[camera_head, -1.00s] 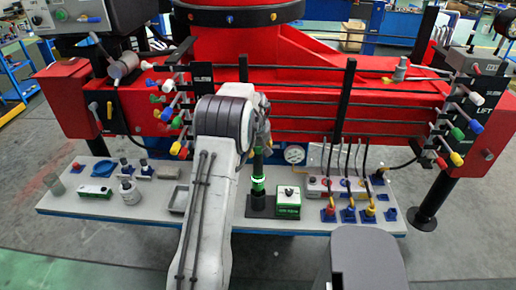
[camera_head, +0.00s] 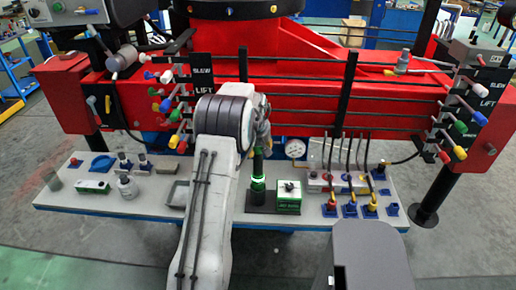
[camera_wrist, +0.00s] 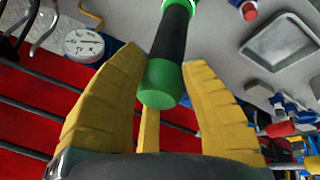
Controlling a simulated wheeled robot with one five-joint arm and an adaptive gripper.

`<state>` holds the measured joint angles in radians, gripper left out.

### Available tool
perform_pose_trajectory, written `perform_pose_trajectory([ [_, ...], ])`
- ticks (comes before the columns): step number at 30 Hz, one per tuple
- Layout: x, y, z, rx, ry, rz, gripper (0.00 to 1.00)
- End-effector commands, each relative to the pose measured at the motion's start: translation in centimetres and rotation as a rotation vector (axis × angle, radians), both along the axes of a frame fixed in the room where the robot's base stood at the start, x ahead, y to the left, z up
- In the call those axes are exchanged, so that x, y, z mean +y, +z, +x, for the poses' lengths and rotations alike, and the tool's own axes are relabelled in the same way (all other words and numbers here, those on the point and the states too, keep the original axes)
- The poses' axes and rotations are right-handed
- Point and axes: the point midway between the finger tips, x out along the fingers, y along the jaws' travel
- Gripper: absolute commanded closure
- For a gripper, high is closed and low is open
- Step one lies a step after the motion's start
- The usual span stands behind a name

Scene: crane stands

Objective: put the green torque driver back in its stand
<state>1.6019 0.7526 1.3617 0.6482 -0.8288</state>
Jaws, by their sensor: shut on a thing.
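The green torque driver (camera_head: 257,166) is upright, a dark shaft with green bands and a bright green ring low down. My gripper (camera_head: 263,135) is at its upper end, partly hidden behind my arm. In the wrist view the driver's green end cap (camera_wrist: 160,84) and black grip lie between the yellow fingers of my gripper (camera_wrist: 162,60), which is shut on it. The driver's lower end is over or in a dark stand (camera_head: 260,201) on the grey board; I cannot tell whether it is seated.
A green-and-white box (camera_head: 288,197) stands close right of the stand. A round gauge (camera_head: 295,148) is behind it, and cabled plugs (camera_head: 348,208) are farther right. A grey tray (camera_head: 177,194) lies left of my arm. The red crane frame (camera_head: 300,105) is behind the board.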

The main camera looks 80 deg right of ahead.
Motion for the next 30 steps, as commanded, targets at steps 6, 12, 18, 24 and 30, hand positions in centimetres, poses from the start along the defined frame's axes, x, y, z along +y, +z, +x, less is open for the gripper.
perform_pose_trajectory([
  [6,-0.1,-0.5,0.0,0.0,0.0,-0.007,0.97],
  [12,-0.1,-1.1,0.0,0.0,0.0,-0.007,0.97],
  [18,-0.1,-1.7,0.0,0.0,0.0,-0.007,0.97],
  [24,-0.2,-2.3,0.0,0.0,0.0,-0.007,0.97],
  [30,-0.1,-2.4,0.0,0.001,0.0,-0.006,0.47],
])
